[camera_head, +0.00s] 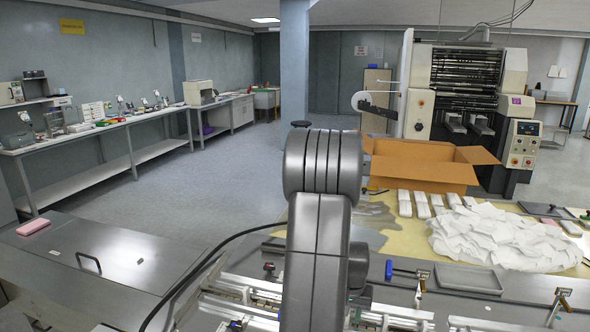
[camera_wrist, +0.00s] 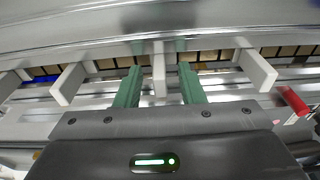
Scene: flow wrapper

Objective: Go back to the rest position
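My gripper (camera_wrist: 158,82) shows in the wrist view as two green fingers standing well apart, with no object held between them. A pale upright bar (camera_wrist: 159,70) of the machine shows in the gap between the fingers; I cannot tell how near it is. In the head view my grey arm (camera_head: 322,200) fills the middle and hides my gripper and part of the machine.
In the wrist view, pale flights (camera_wrist: 68,84) stand along the metal channel, and a red part (camera_wrist: 293,101) is at right. In the head view, a cardboard box (camera_head: 425,172), a white paper heap (camera_head: 500,238) and a grey tray (camera_head: 468,278) are at right. Open floor (camera_head: 190,190) is at left.

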